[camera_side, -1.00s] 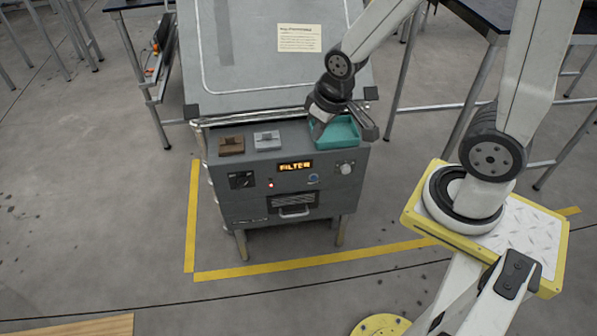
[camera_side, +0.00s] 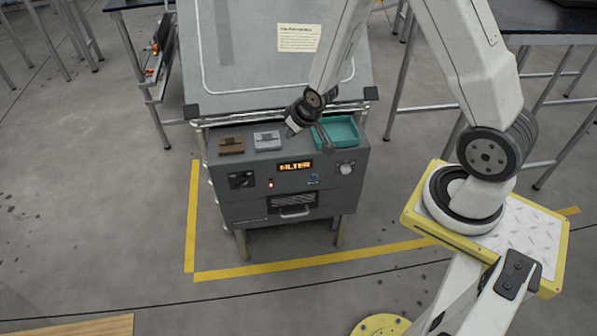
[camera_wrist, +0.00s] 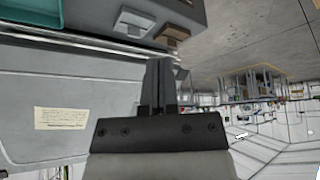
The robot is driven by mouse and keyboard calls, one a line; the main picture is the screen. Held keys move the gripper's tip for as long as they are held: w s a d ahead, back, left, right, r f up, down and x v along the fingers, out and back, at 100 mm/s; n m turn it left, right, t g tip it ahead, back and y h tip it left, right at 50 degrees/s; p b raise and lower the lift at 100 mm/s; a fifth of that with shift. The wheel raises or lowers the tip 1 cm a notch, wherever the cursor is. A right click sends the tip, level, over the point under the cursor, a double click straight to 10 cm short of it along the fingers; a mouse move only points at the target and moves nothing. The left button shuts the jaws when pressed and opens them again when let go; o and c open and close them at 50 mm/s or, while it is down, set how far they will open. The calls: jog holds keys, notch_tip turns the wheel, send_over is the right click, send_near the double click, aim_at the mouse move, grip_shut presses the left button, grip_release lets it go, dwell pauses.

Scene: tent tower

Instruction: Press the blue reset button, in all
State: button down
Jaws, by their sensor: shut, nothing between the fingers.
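The blue button (camera_side: 313,179) is on the front panel of the grey control box (camera_side: 262,209), below and right of the lit amber display (camera_side: 296,165). My gripper (camera_side: 289,131) is above the top of the box, between the light grey block and the teal tray, higher than the button and apart from it. In the wrist view my gripper (camera_wrist: 160,64) has its fingers together with nothing between them. The button does not show in the wrist view.
A brown block (camera_side: 231,145), a light grey block (camera_side: 267,140) and a teal tray (camera_side: 340,131) are on the box top. A dark knob (camera_side: 241,180), a small red light (camera_side: 270,185), a pale knob (camera_side: 345,169) and a handle (camera_side: 295,212) are on its front.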

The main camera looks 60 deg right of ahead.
aim_at(314, 178)
jog(key=w+d+f+m+t, duration=0.1)
jog(key=d+f+t, duration=0.15)
jog(key=f, duration=0.55)
jog(key=w+d+f+t, duration=0.1)
jog(key=d+f, duration=0.2)
jog(key=f, duration=0.5)
jog(key=s+f+m+t, duration=0.1)
jog(key=s+f, duration=0.4)
jog(key=f, duration=0.2)
jog(key=s+f+m+t+h, duration=0.1)
jog(key=s+f+t, duration=0.1)
jog(key=s+f, duration=0.3)
jog(key=shift+s+a+f, duration=0.25)
jog(key=shift+f, duration=1.2)
jog(key=shift+w+d, duration=0.1)
jog(key=w+d, duration=0.6)
jog(key=shift+w+d, duration=0.15)
jog(key=shift+w, duration=0.05)
dwell(1.0)
jog(key=shift+w+d, duration=0.15)
